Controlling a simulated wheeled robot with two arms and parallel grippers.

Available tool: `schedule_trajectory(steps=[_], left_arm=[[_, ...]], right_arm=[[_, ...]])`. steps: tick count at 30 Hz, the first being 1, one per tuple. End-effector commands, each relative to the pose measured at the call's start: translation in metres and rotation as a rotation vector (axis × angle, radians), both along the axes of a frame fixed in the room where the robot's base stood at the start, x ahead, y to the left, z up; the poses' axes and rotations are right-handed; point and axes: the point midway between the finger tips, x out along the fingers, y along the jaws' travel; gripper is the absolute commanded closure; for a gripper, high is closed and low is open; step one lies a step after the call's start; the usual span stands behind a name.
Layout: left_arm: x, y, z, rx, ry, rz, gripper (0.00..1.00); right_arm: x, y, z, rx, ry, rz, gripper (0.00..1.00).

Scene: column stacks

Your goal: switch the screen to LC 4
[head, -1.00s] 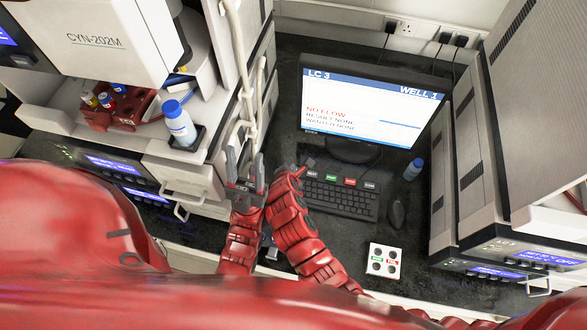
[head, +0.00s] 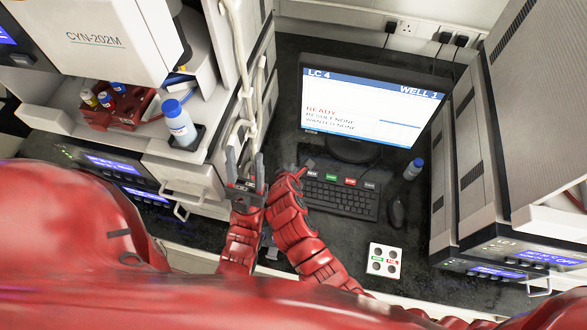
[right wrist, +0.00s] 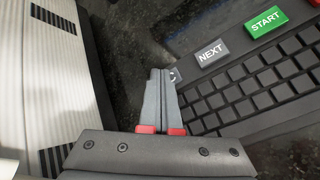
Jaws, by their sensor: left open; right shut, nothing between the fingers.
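The screen (head: 368,103) stands at the back of the bench and reads LC 4, WELL 1, READY, with RESULT NONE and WANTED NONE below. The keyboard (head: 338,199) lies in front of it with a row of labelled keys. The grey NEXT key (right wrist: 211,53) and the green START key (right wrist: 266,21) show in the right wrist view. My right gripper (right wrist: 160,74) is shut and empty, its tips beside the keyboard's corner near NEXT; I cannot tell if they touch anything. My left gripper (head: 245,167) is open and empty, left of the right arm.
A mouse (head: 397,212) and a blue-capped bottle (head: 413,169) stand right of the keyboard. A white block with round holes (head: 384,260) lies in front. Instrument stacks flank the bench; another bottle (head: 179,124) stands on the left one.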

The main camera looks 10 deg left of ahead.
Motion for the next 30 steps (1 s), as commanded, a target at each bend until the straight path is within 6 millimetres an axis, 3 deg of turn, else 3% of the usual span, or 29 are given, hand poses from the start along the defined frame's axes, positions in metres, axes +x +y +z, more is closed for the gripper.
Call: schedule_trajectory(steps=[9, 20, 30], left_arm=[[0.0, 0.0, 0.001, 0.0, 0.0, 0.0, 0.5], [0.0, 0.0, 0.02, 0.0, 0.0, 0.0, 0.5], [0.0, 0.0, 0.02, 0.0, 0.0, 0.0, 0.5]], right_arm=[[-0.001, 0.0, 0.001, -0.001, 0.001, 0.001, 1.0], [-0.001, 0.0, 0.017, -0.001, 0.001, 0.001, 1.0], [-0.001, 0.0, 0.017, -0.001, 0.001, 0.001, 1.0]])
